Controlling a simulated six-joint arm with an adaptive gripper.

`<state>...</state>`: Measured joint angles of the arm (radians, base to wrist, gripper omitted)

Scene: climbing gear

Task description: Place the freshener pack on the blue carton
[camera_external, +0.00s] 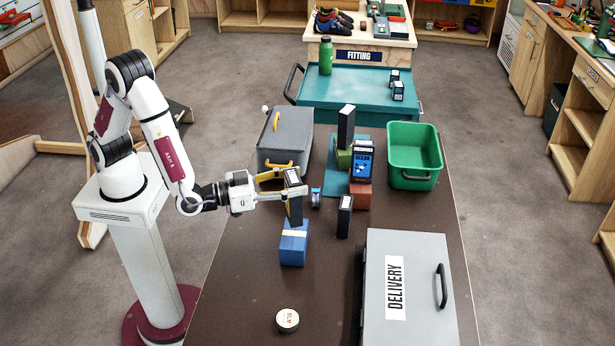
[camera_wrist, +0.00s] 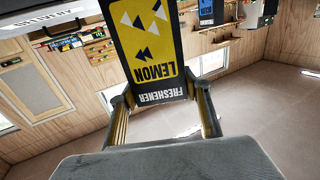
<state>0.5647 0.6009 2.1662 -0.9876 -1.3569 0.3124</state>
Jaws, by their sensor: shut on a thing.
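My gripper (camera_external: 293,185) is shut on a dark freshener pack (camera_external: 295,209), which it holds upright. In the wrist view the pack (camera_wrist: 150,40) is black and yellow and reads LEMON FRESHENER upside down between the two fingers (camera_wrist: 161,93). The blue carton (camera_external: 292,250), with a pale band, stands on the brown table directly below the pack. The pack's lower end is close to the carton's top; I cannot tell whether they touch. The carton does not show in the wrist view.
A grey toolbox (camera_external: 285,140) stands behind my gripper. Dark packs, one labelled OCEAN (camera_external: 361,165), stand to the right on a brick-red box (camera_external: 360,196) and the table. A green bin (camera_external: 414,157), grey DELIVERY case (camera_external: 408,285) and round tin (camera_external: 287,320) surround bare table.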

